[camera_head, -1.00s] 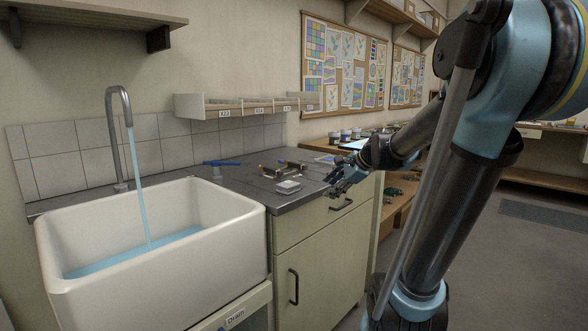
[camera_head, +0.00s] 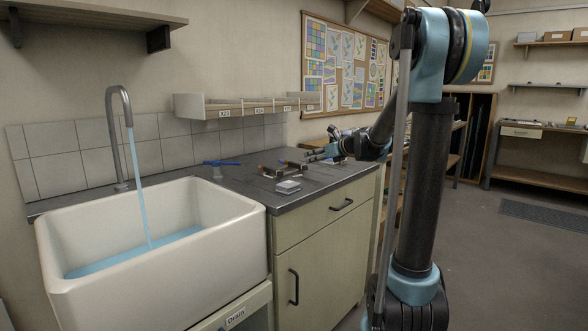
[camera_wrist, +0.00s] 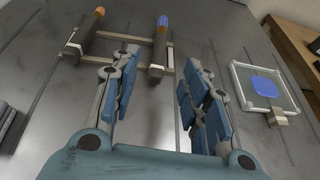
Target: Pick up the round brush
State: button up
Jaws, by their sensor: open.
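Two dark-handled tools lie side by side across a pale wooden rest (camera_wrist: 112,67) on the counter. One has an orange end (camera_wrist: 82,32), the other a blue end (camera_wrist: 159,45). I cannot tell which is the round brush. In the head view the rest and tools show small (camera_head: 281,169) on the counter by the sink. My gripper (camera_wrist: 155,78) is open and empty, its fingers short of the rest, with the blue-ended tool roughly ahead of the gap. In the head view my gripper (camera_head: 316,154) is low over the counter, right of the rest.
A square clear-edged tray (camera_wrist: 264,88) with a blue patch lies right of my gripper in the wrist view, a wooden-ended piece at its edge. A blue tool (camera_head: 224,163) lies near the sink (camera_head: 150,240), where water runs.

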aim_at(296, 163)
jog(key=shift+f+x, duration=0.15)
jog(key=shift+x, duration=3)
jog(key=shift+f+x, duration=0.1)
jog(key=shift+x, duration=3.05)
jog(key=shift+d, duration=0.15)
grip_shut()
